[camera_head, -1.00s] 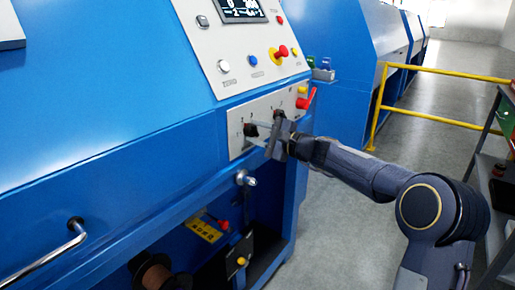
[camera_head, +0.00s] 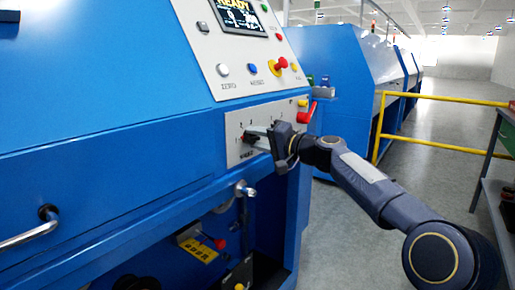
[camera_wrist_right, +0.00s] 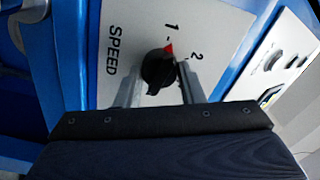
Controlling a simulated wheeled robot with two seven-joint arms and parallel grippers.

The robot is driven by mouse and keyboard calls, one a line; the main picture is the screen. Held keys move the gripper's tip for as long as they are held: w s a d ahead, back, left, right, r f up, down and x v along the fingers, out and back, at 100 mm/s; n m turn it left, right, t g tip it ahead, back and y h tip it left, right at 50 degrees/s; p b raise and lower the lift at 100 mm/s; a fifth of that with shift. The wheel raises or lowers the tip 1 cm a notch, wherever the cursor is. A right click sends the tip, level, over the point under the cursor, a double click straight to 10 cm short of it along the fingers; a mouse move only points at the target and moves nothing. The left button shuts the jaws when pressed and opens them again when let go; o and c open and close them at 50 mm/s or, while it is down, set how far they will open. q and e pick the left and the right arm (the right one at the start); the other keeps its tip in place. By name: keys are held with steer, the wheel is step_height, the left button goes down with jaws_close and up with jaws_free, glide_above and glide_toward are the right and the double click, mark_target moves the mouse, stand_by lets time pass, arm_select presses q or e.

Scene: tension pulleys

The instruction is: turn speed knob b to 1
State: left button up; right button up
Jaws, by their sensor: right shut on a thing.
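The black speed knob (camera_wrist_right: 158,72) has a red pointer mark and sits on a pale panel marked SPEED, 1 and 2 in the right wrist view. Its red mark points close to the tick by the 1. My right gripper (camera_wrist_right: 160,84) has one finger on each side of the knob and is shut on it. In the head view my right gripper (camera_head: 262,135) reaches the knob panel (camera_head: 234,128) from the right and covers part of it. The knob's letter cannot be read. My left gripper is not in view.
Above are a display (camera_head: 237,17) reading READY and a red-and-yellow button (camera_head: 280,64). A red handle (camera_head: 307,113) is close beside my gripper. A yellow rail (camera_head: 440,104) and a shelf (camera_head: 495,180) stand to the right. Open floor lies between.

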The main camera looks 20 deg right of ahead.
steer(key=shift+n+b, duration=0.5)
steer(key=shift+n, duration=0.3)
steer(key=o, duration=1)
steer(key=v, duration=0.7)
steer(key=shift+s+d+b, duration=0.2)
steer(key=shift+s+b, duration=0.15)
